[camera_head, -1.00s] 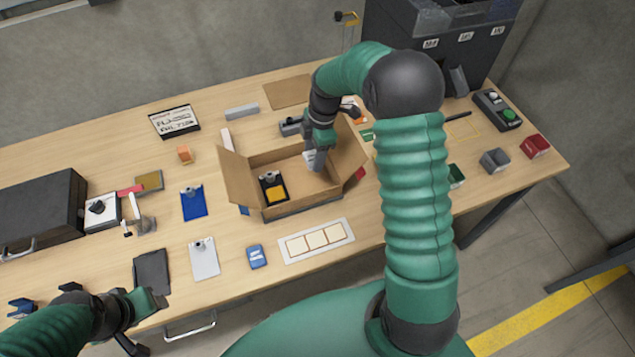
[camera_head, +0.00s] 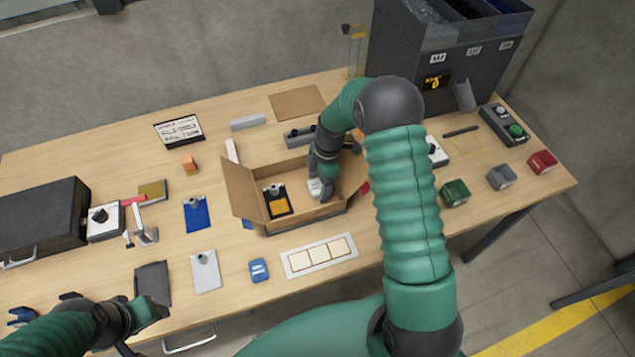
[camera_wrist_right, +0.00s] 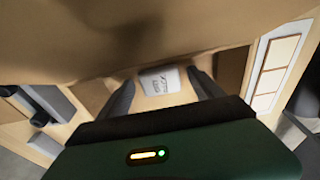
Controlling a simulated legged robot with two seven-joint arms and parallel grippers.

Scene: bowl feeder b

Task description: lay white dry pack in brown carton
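The brown carton (camera_head: 306,219) stands open on the table with its flaps spread. The white dry pack (camera_head: 316,188) is inside it at the right, low near the floor. My right gripper (camera_head: 322,182) reaches down into the carton over the pack and partly hides it. In the right wrist view the pack (camera_wrist_right: 160,81) lies between the two fingertips (camera_wrist_right: 160,84), with a visible gap on each side, so the gripper looks open. My left gripper (camera_head: 150,309) is at the table's front left, away from the carton; its finger opening is unclear.
A black item with a yellow patch (camera_head: 278,203) lies in the carton's left part. A white tray with square cards (camera_head: 320,256) and a blue packet (camera_head: 259,270) lie in front. A grey block (camera_head: 299,137) stands close behind the carton.

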